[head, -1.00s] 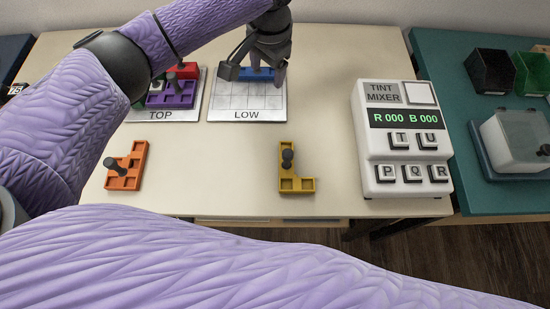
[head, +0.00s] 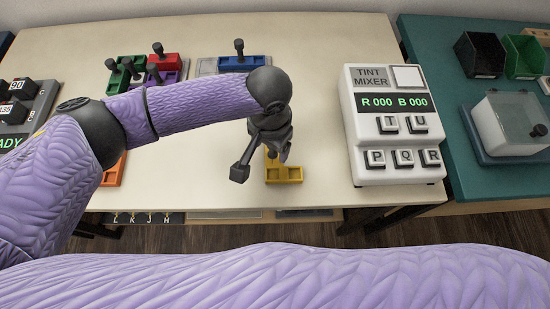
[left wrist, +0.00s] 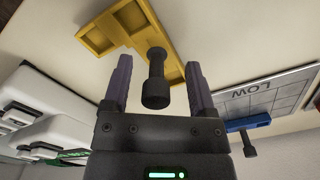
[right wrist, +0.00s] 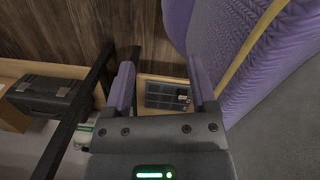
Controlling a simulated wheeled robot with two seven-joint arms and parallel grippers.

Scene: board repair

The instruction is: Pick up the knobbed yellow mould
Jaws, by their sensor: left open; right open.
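The knobbed yellow mould (head: 284,174) lies on the cream table near its front edge, partly hidden by my left gripper in the head view. In the left wrist view the yellow mould (left wrist: 98,33) is L-shaped with square recesses, and its dark knob (left wrist: 156,78) stands between my open fingers. My left gripper (left wrist: 156,75) is open around the knob, with a gap on each side and no contact visible. In the head view my left gripper (head: 268,160) is directly over the mould. My right gripper (right wrist: 160,85) is open and empty, low down away from the tabletop.
The white tint mixer (head: 395,165) stands right of the mould. The LOW board (left wrist: 270,95) holds a blue mould (head: 242,64). Red (head: 165,62) and green (head: 112,72) moulds sit at back left. An orange mould (head: 114,172) is partly behind my arm.

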